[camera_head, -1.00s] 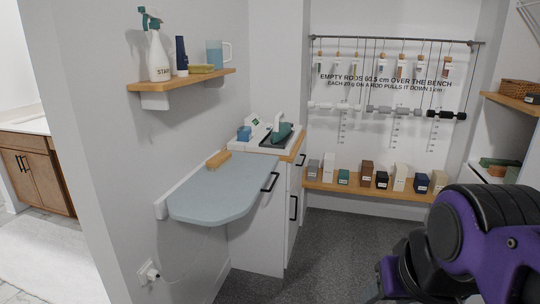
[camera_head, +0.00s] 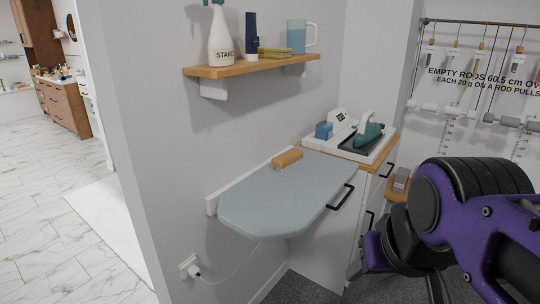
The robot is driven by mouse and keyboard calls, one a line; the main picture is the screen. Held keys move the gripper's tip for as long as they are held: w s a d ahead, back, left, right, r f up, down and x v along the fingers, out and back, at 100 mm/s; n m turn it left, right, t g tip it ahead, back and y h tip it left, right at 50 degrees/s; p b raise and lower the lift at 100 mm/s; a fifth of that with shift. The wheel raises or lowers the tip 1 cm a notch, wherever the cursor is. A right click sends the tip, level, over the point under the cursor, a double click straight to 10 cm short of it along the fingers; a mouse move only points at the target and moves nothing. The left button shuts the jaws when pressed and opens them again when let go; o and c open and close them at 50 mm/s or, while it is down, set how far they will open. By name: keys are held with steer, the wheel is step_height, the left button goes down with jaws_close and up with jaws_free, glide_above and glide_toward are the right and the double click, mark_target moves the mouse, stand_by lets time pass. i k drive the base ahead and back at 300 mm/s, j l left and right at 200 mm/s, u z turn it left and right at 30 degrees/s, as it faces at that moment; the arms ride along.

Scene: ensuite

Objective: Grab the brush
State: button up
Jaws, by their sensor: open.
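The brush (camera_head: 287,159) has a light wooden back and pale bristles facing down. It lies on the grey-blue ironing board (camera_head: 250,205), near the board's wall-side edge. My arm fills the lower right of the view. What seems to be my gripper (camera_head: 356,264) shows only in small part at the arm's lower left end, mostly hidden by my own links. It is open and apart from the brush, to the right of and nearer than the board.
A wooden shelf (camera_head: 250,68) above the board holds a spray bottle (camera_head: 221,38), a dark bottle (camera_head: 251,34) and a blue jug (camera_head: 296,36). An iron (camera_head: 368,134) stands on the counter behind. A plug (camera_head: 191,270) and cord hang below the board.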

mark_target(282, 162)
steer(key=i+l+u, duration=0.25)
steer(key=u, duration=0.15)
steer(key=i+l+u, duration=0.25)
steer(key=u, duration=0.15)
